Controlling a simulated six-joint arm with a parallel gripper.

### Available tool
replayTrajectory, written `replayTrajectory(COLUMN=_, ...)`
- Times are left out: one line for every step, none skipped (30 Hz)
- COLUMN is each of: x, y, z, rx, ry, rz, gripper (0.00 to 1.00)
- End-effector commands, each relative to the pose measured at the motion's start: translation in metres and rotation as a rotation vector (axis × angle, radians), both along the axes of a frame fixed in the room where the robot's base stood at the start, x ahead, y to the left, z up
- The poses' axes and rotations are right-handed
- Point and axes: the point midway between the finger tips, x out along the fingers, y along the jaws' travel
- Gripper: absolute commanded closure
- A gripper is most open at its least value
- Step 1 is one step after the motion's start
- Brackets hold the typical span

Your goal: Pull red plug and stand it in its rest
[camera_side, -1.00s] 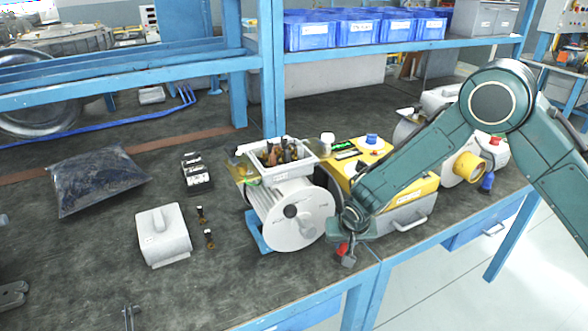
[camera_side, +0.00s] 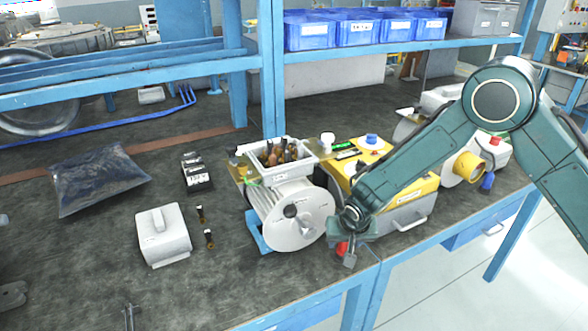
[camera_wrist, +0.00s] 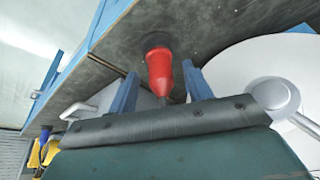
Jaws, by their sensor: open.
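The red plug (camera_wrist: 159,72) shows in the wrist view as a tapered red body, its dark end against a dark round spot on the grey bench top. My gripper (camera_wrist: 161,75) is open, with one blue finger on each side of the plug. Gaps show between the plug and both fingers. In the side view the red plug (camera_side: 342,248) is a small red patch at the bench's front edge, partly hidden by my gripper (camera_side: 347,257). I cannot make out the plug's rest.

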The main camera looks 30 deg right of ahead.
Motion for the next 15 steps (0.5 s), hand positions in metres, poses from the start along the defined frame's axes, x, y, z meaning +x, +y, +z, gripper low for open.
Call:
replayTrajectory(x=-0.001, y=0.001, z=0.003, rx=0.000, ry=-0.001, rz=0.000, gripper=0.50)
replayTrajectory(x=-0.002, y=0.001, z=0.006, rx=0.000, ry=-0.001, rz=0.000, gripper=0.50)
replayTrajectory(x=-0.003, y=0.002, z=0.009, rx=0.001, ry=-0.003, rz=0.001, gripper=0.50)
replayTrajectory(x=-0.004, y=0.002, z=0.012, rx=0.001, ry=-0.003, rz=0.001, gripper=0.50)
replayTrajectory(x=-0.004, y=0.003, z=0.014, rx=0.001, ry=-0.003, rz=0.001, gripper=0.50)
replayTrajectory(x=-0.006, y=0.004, z=0.018, rx=0.001, ry=-0.004, rz=0.001, gripper=0.50)
replayTrajectory(x=-0.007, y=0.005, z=0.022, rx=0.001, ry=-0.004, rz=0.002, gripper=0.50)
replayTrajectory(x=-0.009, y=0.005, z=0.025, rx=0.000, ry=-0.002, rz=0.002, gripper=0.50)
replayTrajectory(x=-0.011, y=0.006, z=0.030, rx=0.000, ry=-0.002, rz=0.002, gripper=0.50)
replayTrajectory(x=-0.012, y=0.007, z=0.034, rx=0.001, ry=-0.004, rz=0.002, gripper=0.50)
replayTrajectory(x=-0.013, y=0.007, z=0.037, rx=0.001, ry=-0.004, rz=0.002, gripper=0.50)
replayTrajectory(x=-0.015, y=0.008, z=0.043, rx=0.001, ry=-0.004, rz=0.001, gripper=0.50)
replayTrajectory(x=-0.017, y=0.009, z=0.047, rx=0.002, ry=-0.003, rz=0.001, gripper=0.50)
replayTrajectory(x=-0.019, y=0.010, z=0.050, rx=0.002, ry=-0.003, rz=0.001, gripper=0.50)
replayTrajectory(x=-0.020, y=0.011, z=0.056, rx=0.002, ry=-0.004, rz=0.002, gripper=0.50)
